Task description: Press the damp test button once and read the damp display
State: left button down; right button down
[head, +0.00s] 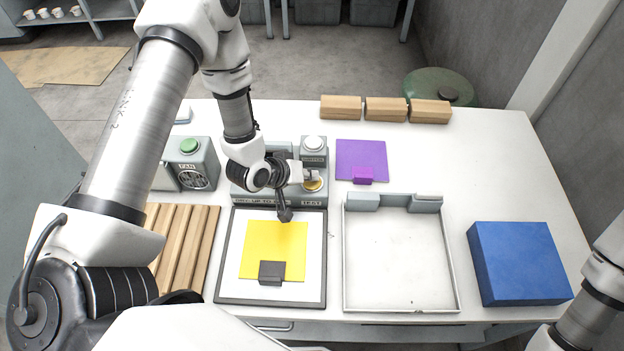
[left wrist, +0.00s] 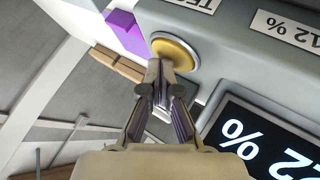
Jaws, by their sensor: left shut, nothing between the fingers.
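The damp test button, a yellow disc with a pale rim (left wrist: 175,52), sits on a grey unit (left wrist: 225,40) beside a partly cut TEST label. It also shows in the head view (head: 313,185), partly behind my gripper. My left gripper (left wrist: 160,72) is shut and empty, its tips at the button's edge; I cannot tell whether they touch it. The lit damp display (left wrist: 265,145) shows white figures, turned round and cut by the picture edge; they look like 22 %. A printed 12 % label (left wrist: 289,28) is on the unit. My right gripper is out of view.
A green-button fan box (head: 190,160) stands left, a white-button box (head: 313,150) behind. In front lie a framed board (head: 232,260) with a yellow sheet (head: 270,240) and a white tray (head: 400,300). A blue block (head: 518,262) stands right; wooden blocks (head: 386,109) line the back.

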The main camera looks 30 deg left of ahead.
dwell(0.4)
pick_arm(q)
jog(key=shift+r+p, duration=0.65)
jog(key=shift+r, duration=0.2)
notch_tip(320, 180, up, 5)
jog(key=p, duration=0.4)
jog(key=shift+r, duration=0.1)
dwell(0.5)
